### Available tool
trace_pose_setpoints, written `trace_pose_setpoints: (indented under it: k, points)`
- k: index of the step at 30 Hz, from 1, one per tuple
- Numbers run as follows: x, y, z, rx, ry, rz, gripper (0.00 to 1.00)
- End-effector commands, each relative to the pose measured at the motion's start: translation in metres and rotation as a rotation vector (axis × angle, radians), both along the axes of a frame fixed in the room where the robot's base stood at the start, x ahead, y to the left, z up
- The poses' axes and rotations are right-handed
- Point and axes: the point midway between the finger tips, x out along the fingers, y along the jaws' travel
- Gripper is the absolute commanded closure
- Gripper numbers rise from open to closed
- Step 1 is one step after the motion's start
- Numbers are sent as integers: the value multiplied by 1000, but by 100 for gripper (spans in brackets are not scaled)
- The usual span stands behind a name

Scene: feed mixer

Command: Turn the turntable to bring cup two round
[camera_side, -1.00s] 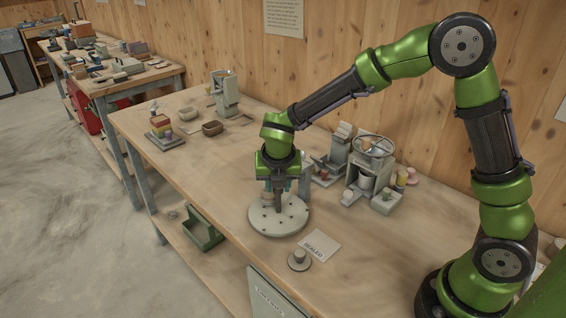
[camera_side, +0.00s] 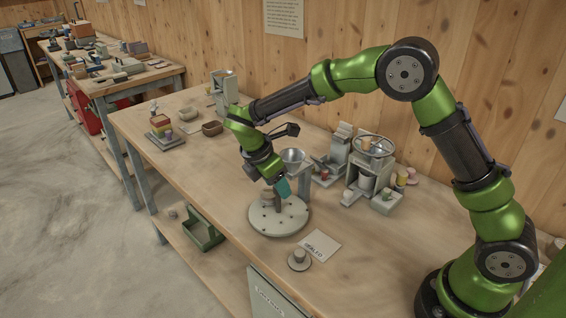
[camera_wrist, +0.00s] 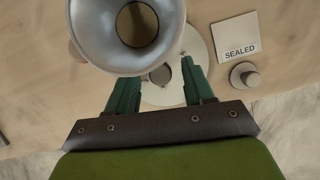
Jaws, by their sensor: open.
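The turntable (camera_side: 280,220), a pale round disc with small dark marks on it, lies on the bench in the side view. A small grey-brown cup (camera_side: 267,198) stands near its back left; I cannot read a number on it. In the wrist view both green fingers of my gripper (camera_wrist: 158,78) are spread above the turntable (camera_wrist: 197,48). A metal funnel (camera_wrist: 130,30) covers much of that view; the rest of the disc and any other cups are hidden.
The funnel (camera_side: 292,156) stands on a grey post (camera_side: 297,185) close behind my gripper. A "SEALED" card (camera_side: 320,246) and a round knob (camera_side: 299,259) lie in front of the turntable. A grey machine with a wheel (camera_side: 372,160) stands right.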

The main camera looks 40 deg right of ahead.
Motion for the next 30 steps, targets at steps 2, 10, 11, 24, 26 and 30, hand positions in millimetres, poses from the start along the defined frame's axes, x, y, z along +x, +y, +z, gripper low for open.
trace_pose_setpoints:
  k: [2,10,11,24,26,30]
  points:
    - [3,-1,-1,-1,-1,-175,48]
    - [10,13,37,3,-6,-380,48]
    - [12,15,42,3,-6,-380,48]
    - [28,43,121,0,-5,-375,48]
    - [30,46,130,0,-5,-374,48]
    - [33,51,146,-2,-2,-375,48]
